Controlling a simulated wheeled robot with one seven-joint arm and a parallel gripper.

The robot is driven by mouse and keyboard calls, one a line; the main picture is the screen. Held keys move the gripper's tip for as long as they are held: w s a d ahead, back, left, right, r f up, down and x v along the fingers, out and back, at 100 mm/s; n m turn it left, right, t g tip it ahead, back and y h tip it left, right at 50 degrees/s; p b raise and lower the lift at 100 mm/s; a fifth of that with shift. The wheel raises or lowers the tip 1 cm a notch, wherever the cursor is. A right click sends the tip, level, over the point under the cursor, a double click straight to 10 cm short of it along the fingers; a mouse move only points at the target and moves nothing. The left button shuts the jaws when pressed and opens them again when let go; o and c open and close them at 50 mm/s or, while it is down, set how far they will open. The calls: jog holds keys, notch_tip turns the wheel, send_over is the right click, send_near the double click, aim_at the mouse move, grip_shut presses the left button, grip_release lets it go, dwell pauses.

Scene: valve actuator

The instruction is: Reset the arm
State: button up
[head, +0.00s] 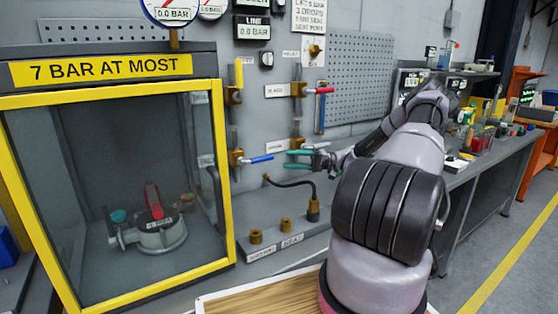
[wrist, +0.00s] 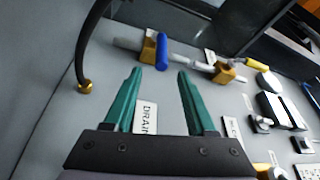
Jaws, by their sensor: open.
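My gripper (head: 300,159) is open and empty, with teal fingers pointing left in the head view, in front of the grey wall panel. It shows in the wrist view (wrist: 158,85), its fingers apart with a white "DRAIN" label behind them. My arm stretches from the right of the head view. A blue-handled valve (head: 257,160) sits just left of the fingertips; it also shows beyond the fingers in the wrist view (wrist: 162,52). I cannot tell whether anything touches the fingers.
A yellow-framed glass cabinet (head: 228,180) stands at left, with a valve actuator (head: 158,230) inside. A red-handled valve (head: 318,90) and yellow-handled valve (head: 239,78) are on the panel. A black hose (head: 290,183) hangs below my gripper. A cluttered bench (head: 490,160) stands at right.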

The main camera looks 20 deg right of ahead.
jog(key=shift+v, duration=0.9)
jog(key=s+a+r+g+h, duration=0.5)
jog(key=s+a+r+h, duration=0.65)
jog(key=a+r, duration=0.2)
jog(key=s+a+r+m+t+h, duration=0.1)
jog(key=s+r+m+t+h, duration=0.3)
jog(key=s+r+t, duration=0.4)
jog(key=shift+s+a+r+m+t+h, duration=0.3)
jog(key=shift+s+r+h, duration=0.35)
jog(key=shift+s+r, duration=4.1)
jog(key=shift+s+d+f, duration=0.1)
jog(key=shift+s+f, duration=0.75)
jog(key=shift+f, duration=0.05)
